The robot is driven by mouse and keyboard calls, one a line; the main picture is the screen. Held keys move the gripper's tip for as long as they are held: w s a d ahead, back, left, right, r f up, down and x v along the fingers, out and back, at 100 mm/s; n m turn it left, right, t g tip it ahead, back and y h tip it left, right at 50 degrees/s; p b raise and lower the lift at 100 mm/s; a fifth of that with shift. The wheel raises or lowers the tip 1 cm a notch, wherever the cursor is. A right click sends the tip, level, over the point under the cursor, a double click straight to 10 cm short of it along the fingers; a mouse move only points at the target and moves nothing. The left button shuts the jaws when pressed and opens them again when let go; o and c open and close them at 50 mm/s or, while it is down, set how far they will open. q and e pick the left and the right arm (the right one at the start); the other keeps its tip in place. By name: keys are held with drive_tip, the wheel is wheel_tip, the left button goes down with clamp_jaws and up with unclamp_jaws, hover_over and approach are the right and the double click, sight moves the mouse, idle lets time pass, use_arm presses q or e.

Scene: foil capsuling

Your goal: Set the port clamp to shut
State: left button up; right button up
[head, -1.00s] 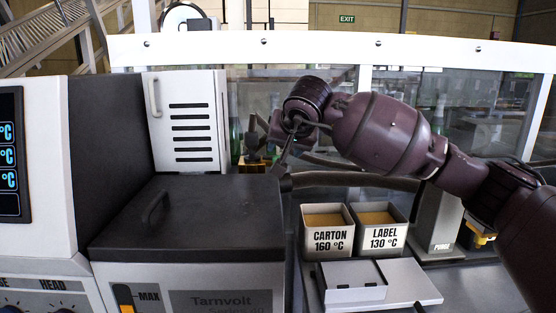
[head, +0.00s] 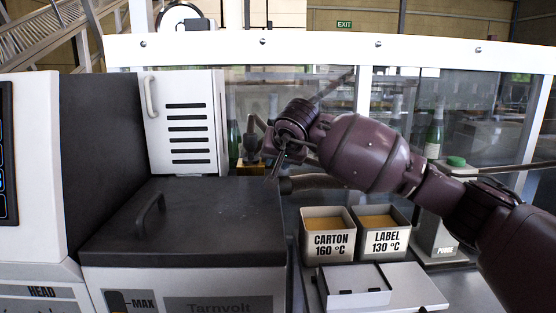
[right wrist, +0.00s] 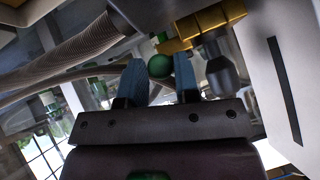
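My right gripper (head: 276,168) reaches from the right to just behind the grey machine's dark lid, beside a brass fitting (head: 250,168). In the right wrist view its two blue fingers (right wrist: 160,78) are apart. A green ball knob (right wrist: 159,66) shows between the fingertips; I cannot tell whether they touch it. The brass fitting (right wrist: 207,24) lies just beyond, with a dark bulb-shaped part (right wrist: 222,76) below it. I cannot make out for sure which part is the port clamp, nor its position. My left gripper is not in view.
A ribbed hose (right wrist: 70,50) runs close to the fingers. The dark-lidded machine (head: 190,215) and white vented cabinet (head: 187,125) stand to the left. CARTON (head: 331,245) and LABEL (head: 384,241) bins sit below my right arm. A grey post with a green top (head: 456,161) stands at right.

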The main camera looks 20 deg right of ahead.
clamp_jaws()
drive_tip(key=a, duration=0.2)
drive_tip(key=w+a, duration=0.1)
drive_tip(key=a, duration=0.1)
drive_tip(key=shift+w+a, duration=0.15)
drive_tip(key=shift+a, duration=0.2)
drive_tip(key=o, duration=0.5)
unclamp_jaws()
drive_tip(key=shift+a, duration=0.15)
